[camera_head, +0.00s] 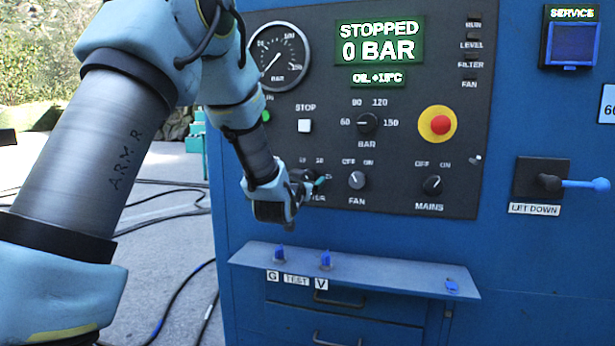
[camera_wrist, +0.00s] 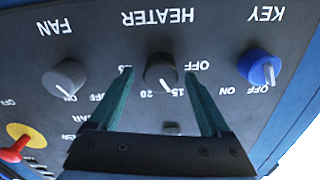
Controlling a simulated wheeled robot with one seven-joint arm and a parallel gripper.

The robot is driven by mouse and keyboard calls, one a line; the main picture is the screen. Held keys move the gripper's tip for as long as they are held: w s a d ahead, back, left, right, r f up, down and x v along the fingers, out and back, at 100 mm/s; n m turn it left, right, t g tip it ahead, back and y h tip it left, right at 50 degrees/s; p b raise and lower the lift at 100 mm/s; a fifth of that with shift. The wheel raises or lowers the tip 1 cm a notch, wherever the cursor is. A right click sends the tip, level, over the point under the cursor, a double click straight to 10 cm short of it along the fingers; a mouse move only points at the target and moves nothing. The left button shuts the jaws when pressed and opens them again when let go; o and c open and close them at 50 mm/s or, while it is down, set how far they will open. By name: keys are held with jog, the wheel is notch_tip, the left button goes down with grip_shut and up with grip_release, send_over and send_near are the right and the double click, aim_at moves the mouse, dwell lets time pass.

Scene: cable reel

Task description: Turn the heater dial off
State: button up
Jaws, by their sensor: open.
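My gripper (camera_wrist: 157,75) is open, with one teal finger on each side of the dial. I cannot tell whether either finger touches it. In the head view my gripper (camera_head: 319,181) is at the lower left of the panel and hides most of the heater dial and its label.
The fan dial (camera_wrist: 66,78) and blue key switch (camera_wrist: 262,68) flank the heater dial. The mains dial (camera_head: 432,185) and red emergency button (camera_head: 440,125) are farther right. A blue shelf (camera_head: 350,274) with small blue knobs juts out below. The display (camera_head: 380,41) reads STOPPED, 0 BAR.

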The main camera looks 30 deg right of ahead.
jog(key=shift+w+d, duration=0.15)
jog(key=shift+w, duration=0.05)
grip_shut()
dwell(0.6)
